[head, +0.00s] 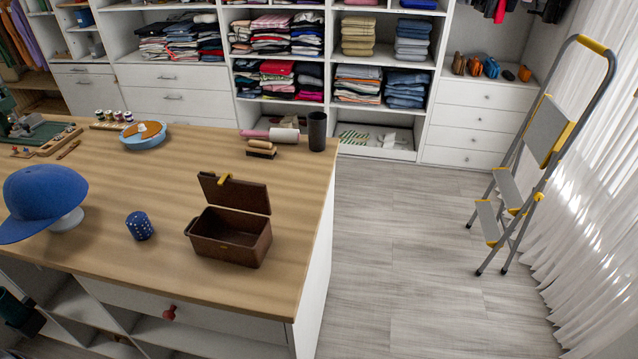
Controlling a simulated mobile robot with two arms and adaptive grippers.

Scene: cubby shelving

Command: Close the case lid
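A small brown case (228,240) stands on the wooden worktop near its front right part. Its lid (236,192) is open and stands tilted up at the back edge, with a yellow clasp (224,178) at its top edge. The inside of the case looks empty from here.
A blue patterned cup-like object (139,226) and a blue cap on a stand (44,203) are left of the case. A brush (261,149), a lint roller (284,135) and a dark cylinder (317,131) stand behind it. A stepladder (545,150) stands right; the floor between is clear.

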